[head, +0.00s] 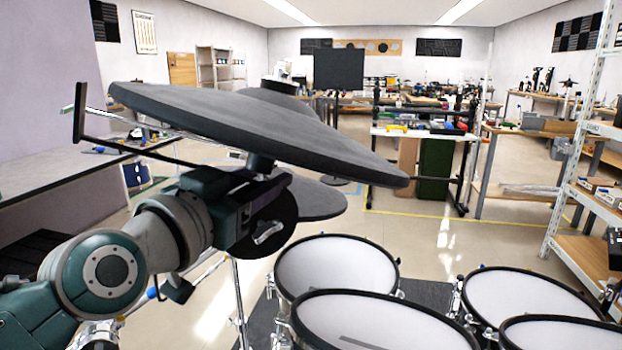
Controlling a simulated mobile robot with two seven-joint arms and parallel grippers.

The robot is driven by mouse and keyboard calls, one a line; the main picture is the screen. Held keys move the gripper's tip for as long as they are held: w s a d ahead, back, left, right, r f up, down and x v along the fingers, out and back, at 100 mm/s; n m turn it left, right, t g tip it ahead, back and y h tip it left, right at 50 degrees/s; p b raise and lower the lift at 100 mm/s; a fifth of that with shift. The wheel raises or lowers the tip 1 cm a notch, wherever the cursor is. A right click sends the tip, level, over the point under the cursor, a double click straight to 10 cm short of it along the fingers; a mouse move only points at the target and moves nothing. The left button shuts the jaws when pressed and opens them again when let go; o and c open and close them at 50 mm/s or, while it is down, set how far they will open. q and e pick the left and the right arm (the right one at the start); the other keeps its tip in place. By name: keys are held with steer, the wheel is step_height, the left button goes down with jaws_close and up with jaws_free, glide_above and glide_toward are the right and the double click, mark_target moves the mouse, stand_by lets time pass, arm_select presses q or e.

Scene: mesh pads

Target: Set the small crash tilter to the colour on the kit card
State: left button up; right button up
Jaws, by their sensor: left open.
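A large dark grey cymbal (270,135) tilts down to the right across the upper left of the head view. Below the gripper is a black round part (288,220) with a silver wing-shaped piece (268,235). I cannot tell which part is the small crash tilter. Its colour setting is not visible, and I make out no kit card. My right gripper is out of view.
Several white-topped drums fill the lower right, including a near one (385,322) and one behind it (337,265). A lower dark cymbal (318,198) lies beyond the gripper. A grey bench (60,175) is at left; metal shelving (578,150) is at right.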

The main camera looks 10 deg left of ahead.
arm_select(q)
jaws_close()
stand_by(1.4)
